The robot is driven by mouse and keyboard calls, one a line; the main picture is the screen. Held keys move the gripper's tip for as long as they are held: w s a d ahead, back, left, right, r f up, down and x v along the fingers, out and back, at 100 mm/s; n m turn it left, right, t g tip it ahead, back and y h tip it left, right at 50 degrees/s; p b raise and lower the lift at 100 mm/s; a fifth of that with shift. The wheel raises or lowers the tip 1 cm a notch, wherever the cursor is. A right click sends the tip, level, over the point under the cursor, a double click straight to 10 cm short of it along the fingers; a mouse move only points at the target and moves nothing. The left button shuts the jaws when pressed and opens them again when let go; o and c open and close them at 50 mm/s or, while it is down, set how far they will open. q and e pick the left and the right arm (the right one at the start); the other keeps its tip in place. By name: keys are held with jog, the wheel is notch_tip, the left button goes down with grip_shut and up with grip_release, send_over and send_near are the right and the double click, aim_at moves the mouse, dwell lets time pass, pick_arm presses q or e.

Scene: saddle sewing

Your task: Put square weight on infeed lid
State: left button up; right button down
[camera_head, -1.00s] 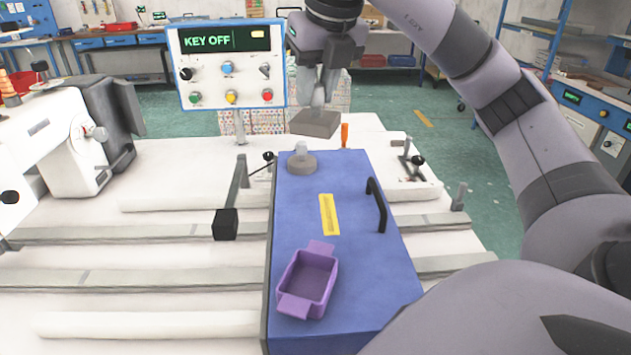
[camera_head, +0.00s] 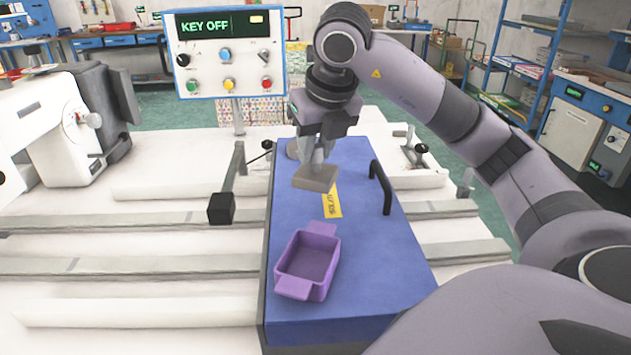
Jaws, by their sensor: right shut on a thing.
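My right gripper (camera_head: 318,158) points down and is shut on the square weight (camera_head: 315,178), a flat grey block. The weight is over the blue infeed lid (camera_head: 345,263), just above the yellow label (camera_head: 333,203) in the picture. A small gap or contact with the lid cannot be told. A purple tray (camera_head: 309,262) sits on the near part of the lid and looks empty. My left gripper is not in view.
A black handle (camera_head: 381,187) rises from the lid's right side. A lever with a black block (camera_head: 221,208) stands left of the lid. The control panel (camera_head: 229,55) reading KEY OFF stands behind. The lid between label and tray is clear.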

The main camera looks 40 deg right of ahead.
aim_at(318, 166)
jog(key=shift+f, duration=2.7)
jog(key=shift+f+b, duration=0.2)
jog(key=shift+b, duration=0.1)
jog(key=c, duration=0.9)
grip_release()
jog(key=shift+r, duration=0.1)
